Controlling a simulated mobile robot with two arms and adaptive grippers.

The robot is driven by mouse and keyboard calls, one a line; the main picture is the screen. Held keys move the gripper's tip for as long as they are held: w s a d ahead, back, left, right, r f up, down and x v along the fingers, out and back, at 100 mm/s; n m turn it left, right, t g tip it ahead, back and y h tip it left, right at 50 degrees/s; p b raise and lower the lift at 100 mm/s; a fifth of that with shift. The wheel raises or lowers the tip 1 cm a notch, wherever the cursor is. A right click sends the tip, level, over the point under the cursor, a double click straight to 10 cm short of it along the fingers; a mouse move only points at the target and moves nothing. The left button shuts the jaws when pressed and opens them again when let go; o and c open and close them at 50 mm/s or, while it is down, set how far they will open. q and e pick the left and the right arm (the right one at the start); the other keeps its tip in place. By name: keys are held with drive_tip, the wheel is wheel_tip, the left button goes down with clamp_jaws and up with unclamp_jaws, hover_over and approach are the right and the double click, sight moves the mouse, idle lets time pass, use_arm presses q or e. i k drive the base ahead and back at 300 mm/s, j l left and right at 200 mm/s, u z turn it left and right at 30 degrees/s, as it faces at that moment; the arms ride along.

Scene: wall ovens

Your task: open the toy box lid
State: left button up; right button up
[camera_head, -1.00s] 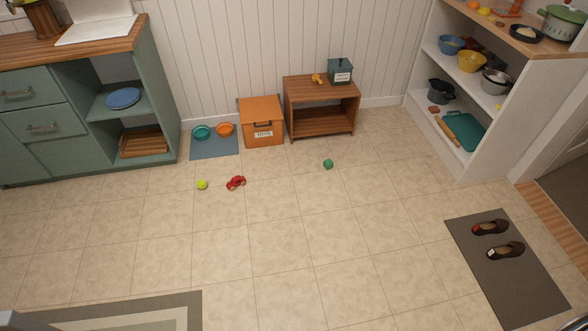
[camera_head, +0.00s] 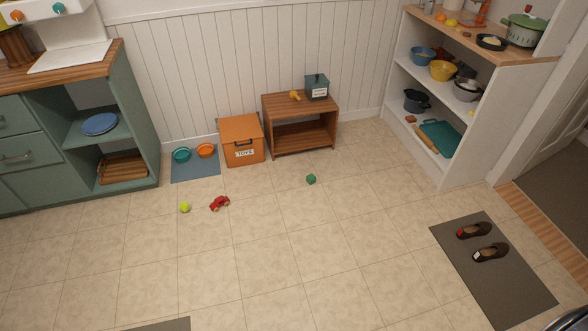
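The orange toy box (camera_head: 243,154) stands on the floor against the white panelled wall, left of the middle of the head view. Its front bears a white label reading "TOYS" and a dark handle. Its orange lid (camera_head: 239,127) is down on the box. The box is well ahead of me, across open floor. Neither of my grippers is in view. A small dark curved piece shows at the bottom right corner, and I cannot tell what it is.
A wooden cubby (camera_head: 301,127) stands right beside the box, and a blue mat (camera_head: 195,174) with two bowls lies to its left. A red toy car (camera_head: 220,203), a yellow-green ball (camera_head: 185,207) and a green toy (camera_head: 311,179) lie on the floor. Shoes rest on a right-hand mat (camera_head: 494,284).

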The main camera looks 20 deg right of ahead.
sight(234, 130)
drive_tip(key=i+l+u, duration=0.2)
drive_tip(key=i, duration=0.25)
drive_tip(key=i+l+u, duration=0.15)
drive_tip(key=i, duration=0.35)
drive_tip(key=i+l+u, duration=0.2)
drive_tip(key=i, duration=0.25)
